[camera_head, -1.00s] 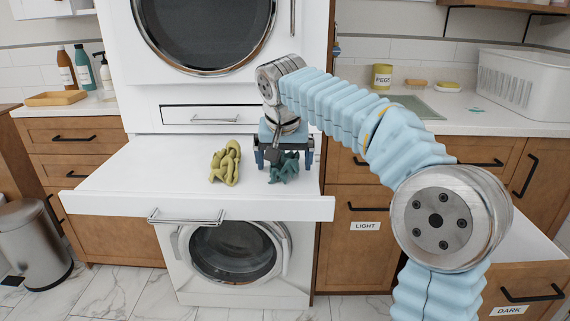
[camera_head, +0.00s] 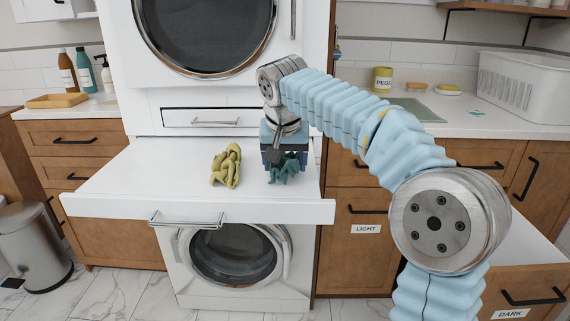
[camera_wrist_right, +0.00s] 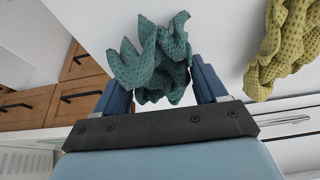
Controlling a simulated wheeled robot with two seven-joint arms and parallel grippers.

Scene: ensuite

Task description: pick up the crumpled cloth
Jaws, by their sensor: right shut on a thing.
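A teal crumpled cloth (camera_head: 287,170) lies on the white pull-out shelf (camera_head: 150,172). My right gripper (camera_head: 285,160) points down over it and is shut on it. In the right wrist view the teal cloth (camera_wrist_right: 152,60) sits between the two blue fingers of the right gripper (camera_wrist_right: 158,85). A second crumpled cloth, olive yellow (camera_head: 226,166), lies on the shelf to the left, apart from the gripper. It also shows at the right of the wrist view (camera_wrist_right: 285,48). My left gripper is not in view.
The dryer (camera_head: 205,35) rises behind the shelf and a washer (camera_head: 235,250) stands below it. The shelf's left part is clear. A white basket (camera_head: 525,85) and a PEGS tin (camera_head: 382,79) stand on the right counter. Drawers labelled LIGHT (camera_head: 366,229) and DARK (camera_head: 510,313) are at right.

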